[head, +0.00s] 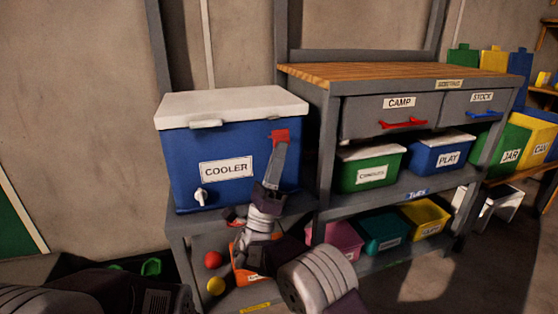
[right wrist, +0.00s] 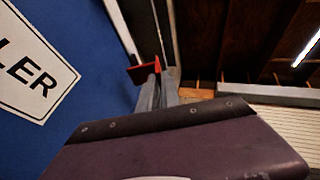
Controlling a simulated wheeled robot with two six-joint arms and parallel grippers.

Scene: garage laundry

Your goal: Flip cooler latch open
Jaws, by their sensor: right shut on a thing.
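The blue cooler (head: 228,150) stands on a grey shelf, its white lid (head: 235,103) down. Its red latch (head: 280,133) is at the upper right of the front face. My right gripper (head: 278,145) reaches up to the latch and is shut on it. In the right wrist view the red latch (right wrist: 142,73) shows at the tips of my right gripper (right wrist: 158,82), beside the blue cooler wall (right wrist: 90,60). The fingers hide part of the latch. My left arm shows at the bottom left, but its gripper is out of view.
A workbench with a wooden top (head: 390,68) stands right of the cooler, with a CAMP drawer (head: 375,122) and labelled bins below. A white spigot (head: 201,196) juts from the cooler's front. Red (head: 213,260) and yellow (head: 216,286) balls are below it.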

